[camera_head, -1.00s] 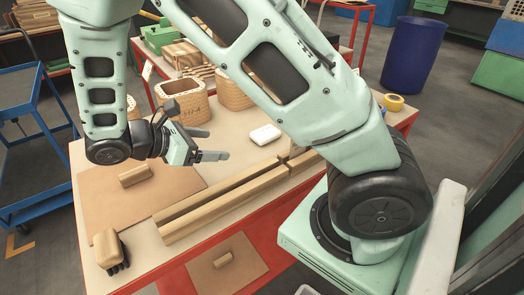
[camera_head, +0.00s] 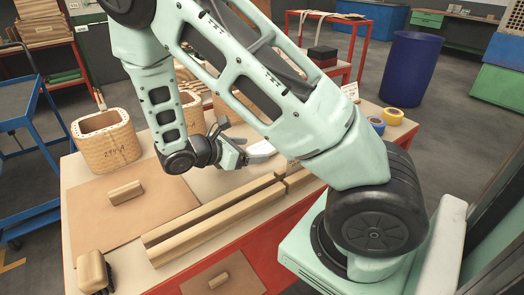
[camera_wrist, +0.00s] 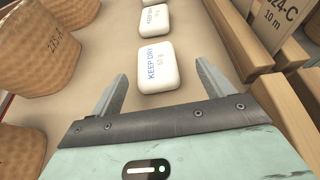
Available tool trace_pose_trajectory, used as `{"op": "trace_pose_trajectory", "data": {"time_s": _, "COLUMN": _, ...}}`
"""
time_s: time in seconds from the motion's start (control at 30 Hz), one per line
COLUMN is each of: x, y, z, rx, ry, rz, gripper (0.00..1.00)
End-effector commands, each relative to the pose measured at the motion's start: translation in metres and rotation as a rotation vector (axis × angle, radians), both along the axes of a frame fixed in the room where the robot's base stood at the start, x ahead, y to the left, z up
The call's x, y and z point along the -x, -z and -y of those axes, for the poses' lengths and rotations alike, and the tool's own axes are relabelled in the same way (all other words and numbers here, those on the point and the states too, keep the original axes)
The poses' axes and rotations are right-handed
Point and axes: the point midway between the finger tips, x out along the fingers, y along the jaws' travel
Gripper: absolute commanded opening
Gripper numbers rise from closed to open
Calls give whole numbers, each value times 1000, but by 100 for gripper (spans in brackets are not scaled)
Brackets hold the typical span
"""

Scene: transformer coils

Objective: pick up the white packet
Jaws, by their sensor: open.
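Several white packets lie in a row in the wrist view. The nearest white packet (camera_wrist: 158,66) is marked "KEEP DRY" and lies flat on the tabletop, just ahead of and between my fingertips. A second packet (camera_wrist: 154,18) lies beyond it, and a third is cut off by the top edge. My gripper (camera_wrist: 162,70) is open, one finger on each side of the nearest packet, with gaps showing. In the head view my gripper (camera_head: 256,150) is low over the table, and my arm hides much of the area around it.
A wooden coil box (camera_head: 107,142) stands at the table's back left; a similar one (camera_wrist: 45,45) shows left in the wrist view. Long wooden bars (camera_head: 215,222) lie along the front. A brown mat (camera_head: 145,215) holds a small block (camera_head: 125,193). Tape rolls (camera_head: 392,115) lie far right.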

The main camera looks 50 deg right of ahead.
Motion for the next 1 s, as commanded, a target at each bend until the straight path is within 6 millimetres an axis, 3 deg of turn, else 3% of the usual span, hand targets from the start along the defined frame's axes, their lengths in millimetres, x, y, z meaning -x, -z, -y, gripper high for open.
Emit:
{"op": "trace_pose_trajectory", "data": {"time_s": 0.3, "x": 3, "y": 17, "z": 40, "rx": 1, "ry": 3, "rz": 0, "gripper": 80}}
{"op": "trace_pose_trajectory", "data": {"time_s": 0.6, "x": 3, "y": 19, "z": 44, "rx": 0, "ry": 1, "rz": 0, "gripper": 80}}
{"op": "trace_pose_trajectory", "data": {"time_s": 0.8, "x": 3, "y": 19, "z": 44, "rx": 0, "ry": 1, "rz": 0, "gripper": 32}}
{"op": "trace_pose_trajectory", "data": {"time_s": 1.0, "x": 3, "y": 19, "z": 44, "rx": 0, "ry": 1, "rz": 0, "gripper": 32}}
